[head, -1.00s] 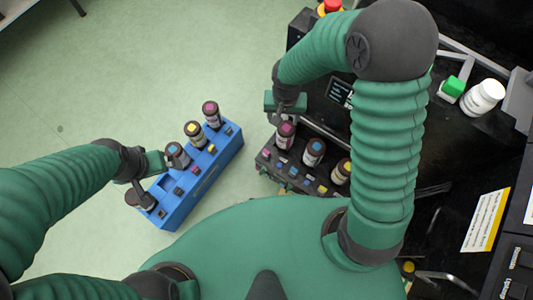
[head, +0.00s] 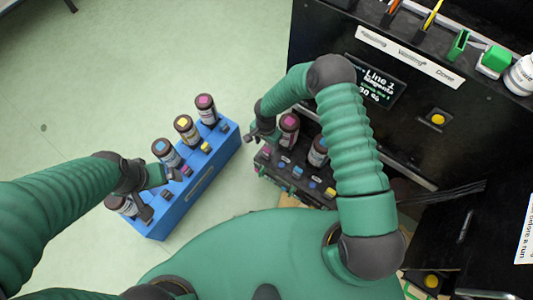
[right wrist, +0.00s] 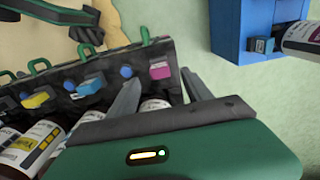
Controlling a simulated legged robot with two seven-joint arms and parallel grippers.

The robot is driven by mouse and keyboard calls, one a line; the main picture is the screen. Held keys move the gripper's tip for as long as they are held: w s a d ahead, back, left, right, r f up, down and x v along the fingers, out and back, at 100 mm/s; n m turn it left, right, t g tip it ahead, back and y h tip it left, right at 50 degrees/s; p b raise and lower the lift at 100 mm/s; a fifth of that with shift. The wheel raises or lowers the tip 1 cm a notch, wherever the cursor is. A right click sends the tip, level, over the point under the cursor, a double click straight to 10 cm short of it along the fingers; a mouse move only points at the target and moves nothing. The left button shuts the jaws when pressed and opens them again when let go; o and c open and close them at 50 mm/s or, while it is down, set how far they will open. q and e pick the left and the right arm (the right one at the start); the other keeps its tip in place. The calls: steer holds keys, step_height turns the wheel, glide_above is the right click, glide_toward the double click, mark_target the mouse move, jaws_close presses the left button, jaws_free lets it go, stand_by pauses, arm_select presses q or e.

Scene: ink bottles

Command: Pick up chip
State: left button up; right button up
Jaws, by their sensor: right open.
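The black rack (head: 268,170) carries a row of small coloured chips along its front. The magenta chip (right wrist: 160,70) sits at the end of the row in the right wrist view; it also shows in the head view (head: 266,151). A light-blue chip (right wrist: 91,84) and a yellow chip (right wrist: 38,98) are further along. My right gripper (head: 254,137) is open beside the magenta-capped bottle (head: 289,127). In the right wrist view its fingers point towards the magenta chip, with nothing between them. My left gripper (head: 154,192) is at the blue rack; its jaws are not clear.
The blue rack (head: 190,195) holds several capped bottles and small chips. More bottles (right wrist: 37,139) stand in the black rack. A black machine with a screen (head: 375,80) stands behind. Green floor (head: 90,100) lies open at the left.

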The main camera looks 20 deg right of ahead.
mark_target(267, 149)
step_height(267, 149, down, 6)
steer(key=b, duration=0.2)
steer(key=shift+w+d+b, duration=0.1)
steer(key=shift+b, duration=0.25)
steer(key=shift+r, duration=0.15)
steer(key=shift+c, duration=0.7)
jaws_close()
